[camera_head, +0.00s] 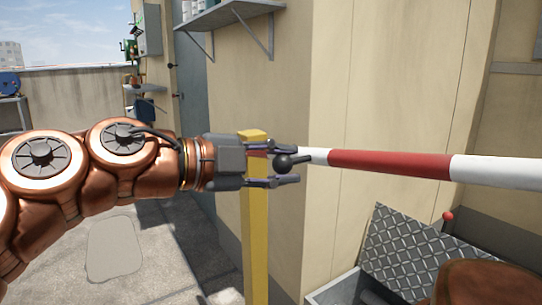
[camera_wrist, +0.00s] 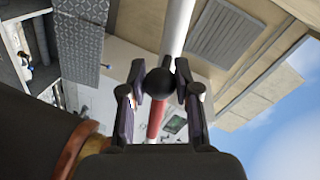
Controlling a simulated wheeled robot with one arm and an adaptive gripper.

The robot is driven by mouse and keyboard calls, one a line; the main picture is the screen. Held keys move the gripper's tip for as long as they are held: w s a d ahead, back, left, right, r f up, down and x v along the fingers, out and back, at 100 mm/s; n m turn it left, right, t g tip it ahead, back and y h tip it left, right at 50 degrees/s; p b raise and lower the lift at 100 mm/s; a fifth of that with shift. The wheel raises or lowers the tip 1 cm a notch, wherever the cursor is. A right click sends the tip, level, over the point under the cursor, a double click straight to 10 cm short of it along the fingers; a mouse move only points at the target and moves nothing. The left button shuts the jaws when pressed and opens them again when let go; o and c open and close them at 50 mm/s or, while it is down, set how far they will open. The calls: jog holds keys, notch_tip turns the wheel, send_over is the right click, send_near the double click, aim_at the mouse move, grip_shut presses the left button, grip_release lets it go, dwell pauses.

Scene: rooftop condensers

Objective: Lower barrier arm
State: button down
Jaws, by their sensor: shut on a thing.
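The barrier arm (camera_head: 390,163) is a red and white striped pole, close to level, running from the right edge of the head view to my gripper. It also shows in the wrist view (camera_wrist: 177,28). A black ball knob (camera_head: 283,163) sits near its left end. My gripper (camera_head: 287,166) is shut on the knob, and in the wrist view the ball (camera_wrist: 159,83) lies between the two fingers. A yellow post (camera_head: 255,225) stands upright behind my gripper. My gripper hides part of the post and the tip of the pole.
A box with an open diamond-plate lid (camera_head: 405,250) stands below the pole at right. A wall shelf (camera_head: 230,13) hangs above. Pale paved floor (camera_head: 165,250) lies open at left below my arm.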

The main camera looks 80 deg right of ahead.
jog(key=shift+s+a+f+m+b, duration=0.1)
jog(key=shift+f+m+b, duration=0.25)
jog(key=shift+f, duration=0.45)
jog(key=shift+s+a+f+m+b, duration=0.15)
jog(key=shift+f+b, duration=0.3)
jog(key=shift+f, duration=0.3)
jog(key=shift+w, duration=0.1)
jog(key=c, duration=0.8)
grip_release()
jog(key=shift+r, duration=0.15)
jog(key=shift+r, duration=4.9)
